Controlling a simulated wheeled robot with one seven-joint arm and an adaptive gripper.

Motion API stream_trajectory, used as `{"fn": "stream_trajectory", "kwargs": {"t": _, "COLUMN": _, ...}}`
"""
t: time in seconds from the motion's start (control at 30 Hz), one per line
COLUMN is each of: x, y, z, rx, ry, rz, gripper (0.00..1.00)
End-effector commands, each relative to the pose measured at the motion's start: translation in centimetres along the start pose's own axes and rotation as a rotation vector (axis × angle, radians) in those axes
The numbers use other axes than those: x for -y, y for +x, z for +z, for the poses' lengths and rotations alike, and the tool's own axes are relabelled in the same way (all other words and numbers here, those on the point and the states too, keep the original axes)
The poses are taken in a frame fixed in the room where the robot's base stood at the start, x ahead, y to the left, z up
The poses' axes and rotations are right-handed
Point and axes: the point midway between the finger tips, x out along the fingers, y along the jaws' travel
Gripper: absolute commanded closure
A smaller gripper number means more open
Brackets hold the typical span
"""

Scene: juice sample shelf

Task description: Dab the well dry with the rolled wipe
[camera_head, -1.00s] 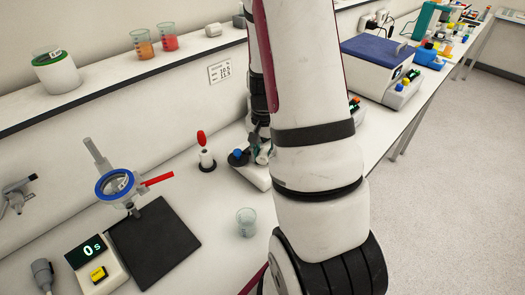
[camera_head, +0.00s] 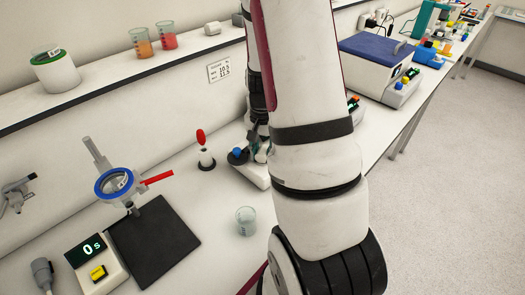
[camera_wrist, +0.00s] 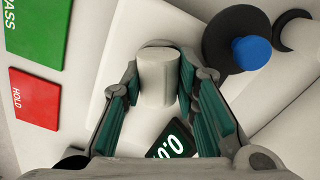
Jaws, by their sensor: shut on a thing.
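A white rolled wipe (camera_wrist: 158,80) stands between the fingers of my gripper (camera_wrist: 160,76) in the wrist view. The green-padded fingers are shut on its sides. Below it is a white instrument (camera_wrist: 125,135) with a dark display reading 0.0 (camera_wrist: 174,140). A dark round part with a blue knob (camera_wrist: 252,53) is to the right of the roll. The instrument (camera_head: 252,175) also shows in the head view, largely behind my arm. I cannot see the well; the roll and fingers may cover it. I cannot tell whether the roll touches the instrument.
Green PASS (camera_wrist: 36,30) and red HOLD (camera_wrist: 34,98) patches lie left in the wrist view. In the head view, a red-topped stand (camera_head: 205,152) is just left of the instrument, and a glass beaker (camera_head: 246,222) is in front. A black mat (camera_head: 155,240) lies further left.

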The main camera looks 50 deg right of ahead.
Motion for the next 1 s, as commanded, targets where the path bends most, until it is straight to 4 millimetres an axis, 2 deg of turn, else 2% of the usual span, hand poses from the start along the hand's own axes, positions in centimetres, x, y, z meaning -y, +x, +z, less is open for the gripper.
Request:
{"fn": "stream_trajectory", "kwargs": {"t": 0.8, "x": -0.1, "y": -7.1, "z": 0.0, "rx": -0.002, "ry": -0.001, "rz": -0.001, "gripper": 0.91}}
{"fn": "stream_trajectory", "kwargs": {"t": 1.0, "x": 0.0, "y": -8.0, "z": 0.0, "rx": 0.0, "ry": -0.001, "rz": 0.0, "gripper": 0.91}}
